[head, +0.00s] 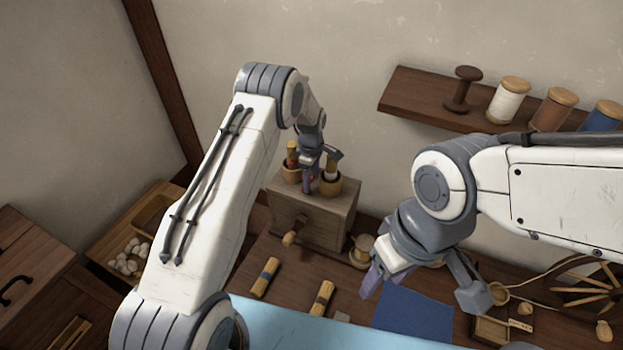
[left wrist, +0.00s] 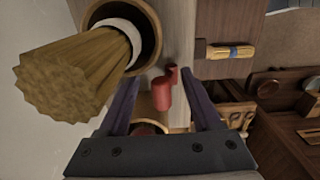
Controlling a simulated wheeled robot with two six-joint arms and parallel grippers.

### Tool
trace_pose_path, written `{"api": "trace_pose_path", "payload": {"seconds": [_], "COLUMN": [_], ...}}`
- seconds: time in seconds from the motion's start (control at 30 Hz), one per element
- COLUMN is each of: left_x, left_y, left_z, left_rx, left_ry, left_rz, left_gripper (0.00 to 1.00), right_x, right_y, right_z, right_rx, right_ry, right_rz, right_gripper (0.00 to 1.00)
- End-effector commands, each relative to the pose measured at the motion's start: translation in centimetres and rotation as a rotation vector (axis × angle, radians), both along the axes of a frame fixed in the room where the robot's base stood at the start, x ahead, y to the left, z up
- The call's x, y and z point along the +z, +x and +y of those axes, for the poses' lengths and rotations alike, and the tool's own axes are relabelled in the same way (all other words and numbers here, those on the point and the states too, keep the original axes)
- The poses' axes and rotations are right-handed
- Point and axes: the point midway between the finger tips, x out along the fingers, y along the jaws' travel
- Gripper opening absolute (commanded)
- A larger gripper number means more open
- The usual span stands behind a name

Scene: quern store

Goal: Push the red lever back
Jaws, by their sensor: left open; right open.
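The red lever (left wrist: 163,93) shows in the left wrist view as a short red handle with a small red piece beside it, on the pale wooden top of a box. My left gripper (left wrist: 161,84) is open, with one purple finger on each side of the lever in that view; I cannot tell whether either touches it. In the head view, my left gripper (head: 318,170) is over the wooden box (head: 318,215), and the lever is mostly hidden there. My right gripper (head: 420,290) is open and empty above the table near a blue cloth.
Cups with brushes stand on the box close to my left gripper; one brush (left wrist: 75,70) is large in the left wrist view. Bundles (head: 264,277) and a blue cloth (head: 415,314) lie on the table. A shelf with spools (head: 508,100) is at the upper right.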

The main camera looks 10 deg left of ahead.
Motion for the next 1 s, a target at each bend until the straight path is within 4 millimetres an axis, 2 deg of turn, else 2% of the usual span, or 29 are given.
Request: {"api": "trace_pose_path", "payload": {"seconds": [0.17, 0.4, 0.6, 0.8, 1.0], "left_x": [1.7, 6.4, 9.5, 10.5, 10.5], "left_y": [0.1, 0.1, 0.1, 0.0, 0.0], "left_z": [0.0, 0.0, 0.0, 0.0, 0.0], "left_rx": [-0.001, -0.001, 0.000, 0.000, 0.000], "left_ry": [0.000, 0.000, -0.001, -0.001, -0.001], "left_rz": [-0.004, -0.007, -0.006, -0.004, -0.003], "left_gripper": [0.66, 0.66, 0.66, 0.66, 0.66], "right_x": [-1.1, -3.1, -4.0, -4.1, -4.0], "right_y": [0.0, 0.0, 0.0, 0.0, 0.0], "right_z": [0.0, 0.0, 0.0, 0.0, 0.0], "right_rx": [-0.001, -0.005, -0.007, -0.007, -0.007], "right_ry": [0.000, 0.000, 0.000, 0.000, 0.000], "right_rz": [0.000, 0.000, 0.001, 0.001, 0.001], "right_gripper": [0.58, 0.58, 0.58, 0.58, 0.58]}}
